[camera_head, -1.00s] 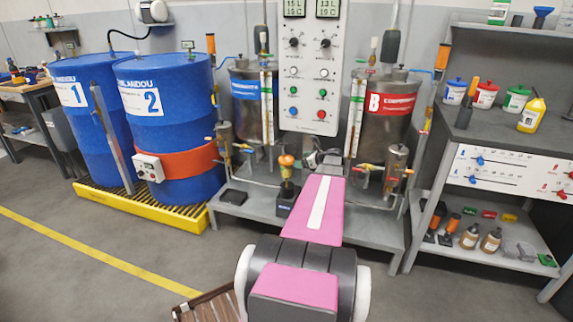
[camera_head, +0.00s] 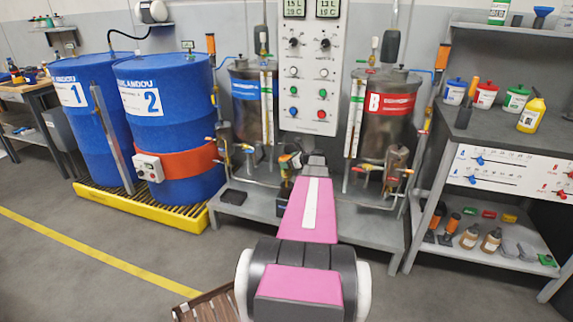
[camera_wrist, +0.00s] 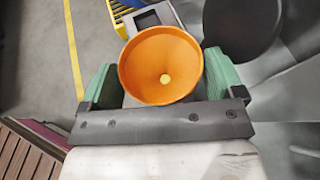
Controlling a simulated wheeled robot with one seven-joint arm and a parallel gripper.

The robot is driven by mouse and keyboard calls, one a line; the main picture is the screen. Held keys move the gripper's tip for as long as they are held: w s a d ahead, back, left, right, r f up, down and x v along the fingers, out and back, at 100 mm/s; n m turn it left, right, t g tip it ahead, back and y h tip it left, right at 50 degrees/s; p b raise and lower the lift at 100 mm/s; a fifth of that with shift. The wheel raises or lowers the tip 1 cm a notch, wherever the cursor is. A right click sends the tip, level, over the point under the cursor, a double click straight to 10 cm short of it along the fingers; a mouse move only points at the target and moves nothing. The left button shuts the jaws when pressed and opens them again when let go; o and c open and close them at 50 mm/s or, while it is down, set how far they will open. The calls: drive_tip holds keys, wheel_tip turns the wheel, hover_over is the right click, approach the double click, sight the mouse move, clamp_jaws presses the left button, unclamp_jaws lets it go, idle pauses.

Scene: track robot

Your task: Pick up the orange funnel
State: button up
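The orange funnel (camera_wrist: 148,65) shows in the wrist view, mouth toward the camera, with a pale hole at its centre. My gripper (camera_wrist: 160,80) has its two green fingers apart, one on each side of the funnel's rim. The fingers lie very close to the rim; I cannot tell whether they touch it. In the head view my gripper (camera_head: 292,160) is at the bench below the control panel, and my arm hides most of the funnel and its support.
The grey bench (camera_head: 355,228) carries two metal tanks, with the red-labelled tank (camera_head: 386,112) to the right. Blue drums (camera_head: 172,115) stand left on a yellow pallet (camera_head: 140,205). A shelf unit (camera_head: 480,135) with pots and bottles is on the right.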

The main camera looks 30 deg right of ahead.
drive_tip(key=c, duration=0.5)
drive_tip(key=shift+r, duration=0.1)
